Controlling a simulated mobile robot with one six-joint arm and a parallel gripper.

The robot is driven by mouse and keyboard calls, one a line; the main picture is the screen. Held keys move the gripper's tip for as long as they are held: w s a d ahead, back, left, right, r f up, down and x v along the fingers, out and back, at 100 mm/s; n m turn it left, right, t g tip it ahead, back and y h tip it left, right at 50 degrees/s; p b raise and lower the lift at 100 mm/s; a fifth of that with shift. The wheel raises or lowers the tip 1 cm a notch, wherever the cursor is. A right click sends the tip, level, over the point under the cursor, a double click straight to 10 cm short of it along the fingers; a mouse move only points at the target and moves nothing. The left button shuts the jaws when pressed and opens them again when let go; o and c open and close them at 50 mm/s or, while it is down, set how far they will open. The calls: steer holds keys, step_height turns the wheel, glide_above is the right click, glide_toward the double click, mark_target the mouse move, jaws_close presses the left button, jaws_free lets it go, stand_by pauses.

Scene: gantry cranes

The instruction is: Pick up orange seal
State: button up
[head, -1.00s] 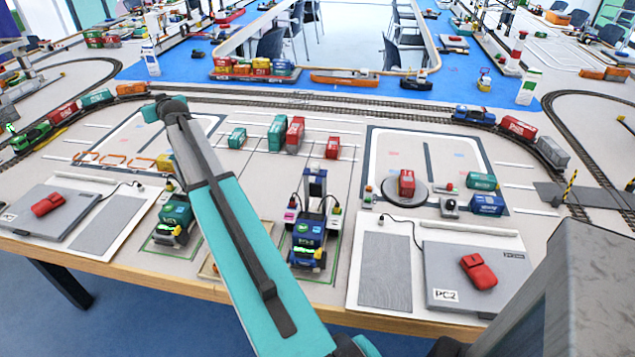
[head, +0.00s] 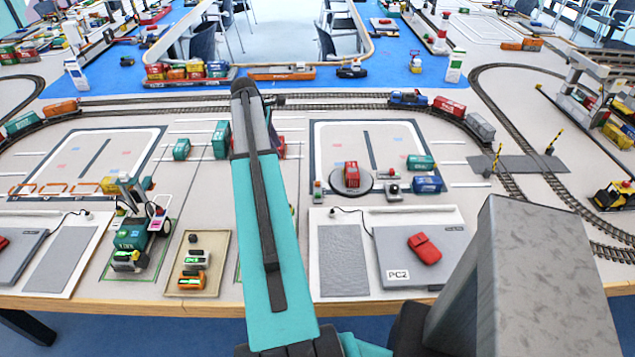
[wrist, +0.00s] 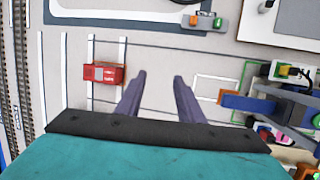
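A small orange piece (head: 190,282), which looks like the orange seal, lies at the front of a shallow tan tray (head: 222,243) near the table's front edge. A white-and-green piece (head: 196,259) and a dark piece (head: 194,238) lie behind it in the same tray. In the wrist view, my gripper (wrist: 157,86) is open, with its two dark fingers apart and nothing between them. The fingers point down over the marked table beside a red container (wrist: 104,73). In the head view my arm hides the gripper. I cannot make out the tray in the wrist view.
A green crane vehicle (head: 132,236) stands left of the tray. A blue crane part (wrist: 262,103) shows right of my fingers in the wrist view. Rail track (head: 330,103) crosses behind.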

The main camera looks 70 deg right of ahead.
steer(key=s+r+g+y, duration=0.1)
steer(key=s+g, duration=0.1)
steer(key=s, duration=0.7)
steer(key=shift+a+y+p, duration=0.2)
steer(key=shift+y+p, duration=0.1)
steer(key=p, duration=0.2)
glide_toward(318, 183)
steer(key=shift+x, duration=1.2)
steer(key=shift+d+f, duration=0.15)
steer(key=shift+p+x, duration=0.85)
steer(key=shift+x, duration=0.35)
steer(key=shift+p+x, duration=0.3)
steer(key=shift+x, duration=1)
steer(key=shift+c, duration=0.2)
jaws_close()
